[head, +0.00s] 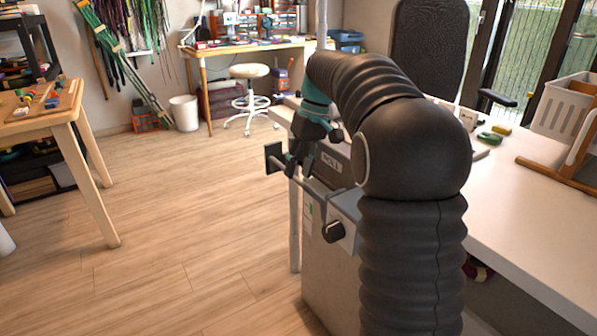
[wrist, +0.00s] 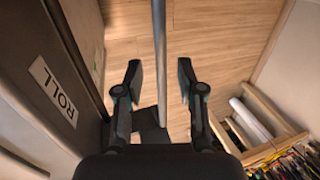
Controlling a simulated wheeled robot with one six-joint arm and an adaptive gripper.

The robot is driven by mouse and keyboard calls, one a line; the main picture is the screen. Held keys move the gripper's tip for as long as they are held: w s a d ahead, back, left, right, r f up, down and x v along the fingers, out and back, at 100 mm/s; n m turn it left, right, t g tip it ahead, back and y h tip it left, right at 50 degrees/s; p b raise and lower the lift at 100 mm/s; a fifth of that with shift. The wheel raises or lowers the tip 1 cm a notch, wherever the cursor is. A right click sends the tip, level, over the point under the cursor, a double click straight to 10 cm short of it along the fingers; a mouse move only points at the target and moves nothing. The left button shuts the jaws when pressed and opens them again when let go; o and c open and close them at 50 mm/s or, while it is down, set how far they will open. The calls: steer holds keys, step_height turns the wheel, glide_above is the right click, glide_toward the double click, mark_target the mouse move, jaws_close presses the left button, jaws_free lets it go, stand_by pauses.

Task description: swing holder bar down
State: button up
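The holder bar (head: 310,186) is a thin grey metal bar at the left end of the machine in the head view, with a black square plate (head: 273,157) at its outer end. My gripper (head: 299,165) is at the bar, near that plate. In the wrist view the bar (wrist: 160,50) runs lengthwise between the two dark fingers of my gripper (wrist: 160,82). The fingers are open, with a visible gap on each side of the bar. My arm hides part of the machine in the head view.
The machine's ROLL label (wrist: 53,90) is close to the left of the fingers in the wrist view. A black knob (head: 333,231) sticks out below the bar. A white worktop (head: 530,225) lies right of my arm. The wooden floor (head: 180,220) at left is clear.

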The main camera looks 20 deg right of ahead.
steer(key=shift+a+f, duration=0.1)
steer(key=shift+f, duration=0.35)
jaws_close()
steer(key=shift+a, duration=0.1)
